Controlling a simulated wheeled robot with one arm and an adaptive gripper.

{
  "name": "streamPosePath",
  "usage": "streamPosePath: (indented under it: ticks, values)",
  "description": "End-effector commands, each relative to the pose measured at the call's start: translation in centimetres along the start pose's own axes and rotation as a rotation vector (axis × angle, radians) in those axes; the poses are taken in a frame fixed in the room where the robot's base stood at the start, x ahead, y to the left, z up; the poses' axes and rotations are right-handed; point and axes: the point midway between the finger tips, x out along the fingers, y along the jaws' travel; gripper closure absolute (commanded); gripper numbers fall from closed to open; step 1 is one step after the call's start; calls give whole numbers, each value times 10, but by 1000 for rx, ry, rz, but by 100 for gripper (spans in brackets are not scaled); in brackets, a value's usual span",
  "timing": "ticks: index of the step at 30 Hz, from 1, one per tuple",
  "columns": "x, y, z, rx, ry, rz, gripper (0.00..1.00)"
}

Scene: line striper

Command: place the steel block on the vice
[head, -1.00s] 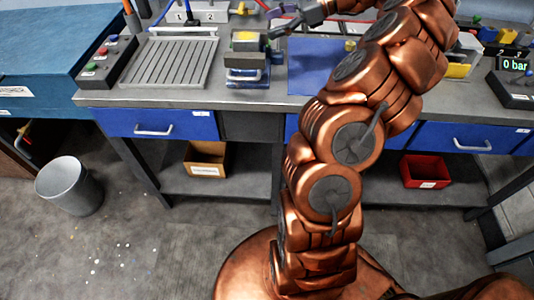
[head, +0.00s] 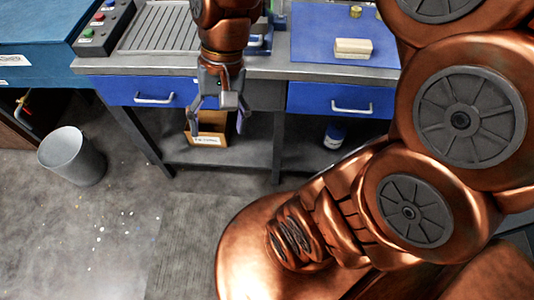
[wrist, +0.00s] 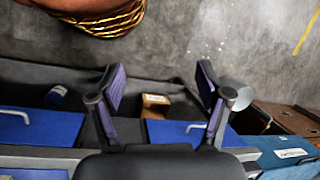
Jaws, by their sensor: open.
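My gripper (head: 220,104) hangs fingers down in front of the bench's front edge in the head view. Its two fingers are spread with nothing between them, and the wrist view also shows them apart and empty (wrist: 161,82). The vice is mostly hidden behind my wrist; only a small blue part (head: 259,43) shows at its right. I cannot see what is on the vice now. I cannot make out the steel block for sure in either current view.
A cream block (head: 353,47) lies on a blue mat (head: 310,40) right of the vice. A slatted plate (head: 155,30) is at the left. Below are drawers (head: 145,91), a cardboard box (head: 207,140) and a grey bin (head: 71,157).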

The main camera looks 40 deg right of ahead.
Motion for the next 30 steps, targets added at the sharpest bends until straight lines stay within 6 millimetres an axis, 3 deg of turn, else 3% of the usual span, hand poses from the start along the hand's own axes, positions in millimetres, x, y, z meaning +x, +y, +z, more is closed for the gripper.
streamPosePath:
  ticks: [6,12,23,30]
  values:
    - [32,50,42,-230,38,198,23]
    - [44,79,57,-340,51,292,23]
    - [45,85,59,-360,53,308,23]
    - [28,80,64,-359,53,307,23]
